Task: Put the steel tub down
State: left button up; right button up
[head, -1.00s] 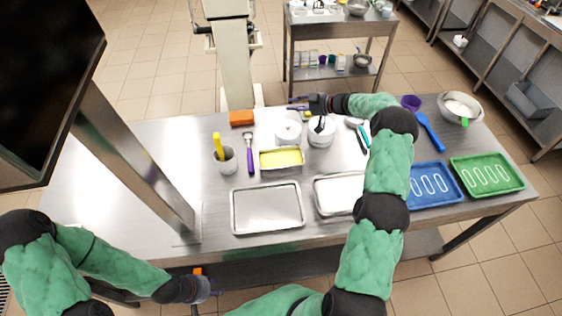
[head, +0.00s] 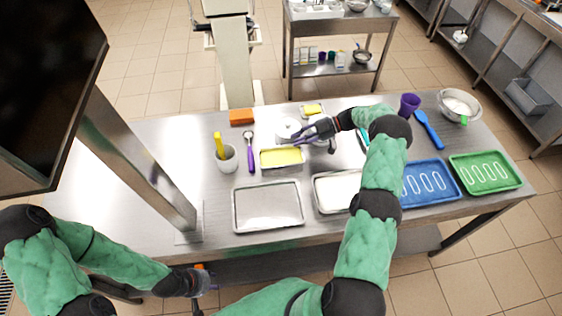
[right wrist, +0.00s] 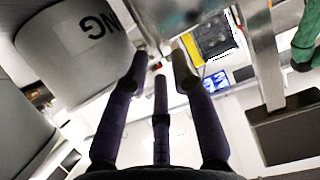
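A shallow steel tub with yellow contents (head: 282,157) rests on the steel table. A smaller yellow-filled one (head: 312,109) sits at the table's back edge. I cannot tell which the task means. My right gripper (head: 303,138) is over the table behind the nearer tub, fingers apart, beside a white round container (head: 288,127). In the right wrist view its fingers (right wrist: 160,62) are spread with nothing clearly between them, next to a large pale container with lettering (right wrist: 75,45). My left gripper (head: 208,281) is low in front of the table; its fingers are too small to read.
A bare steel tray (head: 267,207) and a white-filled tray (head: 335,190) lie at the front. Blue (head: 430,183) and green (head: 485,171) trays are at right. A grey cup (head: 227,160) stands left. A post and dark screen (head: 45,90) block the left side.

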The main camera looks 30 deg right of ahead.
jog(key=shift+x, duration=1.1)
send_over(282, 156)
jog(key=shift+w+d+f+p, duration=0.1)
jog(key=shift+w+f+p, duration=0.1)
jog(key=shift+f, duration=0.35)
jog(key=shift+w+d+f+p, duration=0.1)
jog(key=shift+f+p, duration=0.05)
jog(key=shift+f, duration=0.45)
jog(key=shift+r, duration=0.1)
grip_shut()
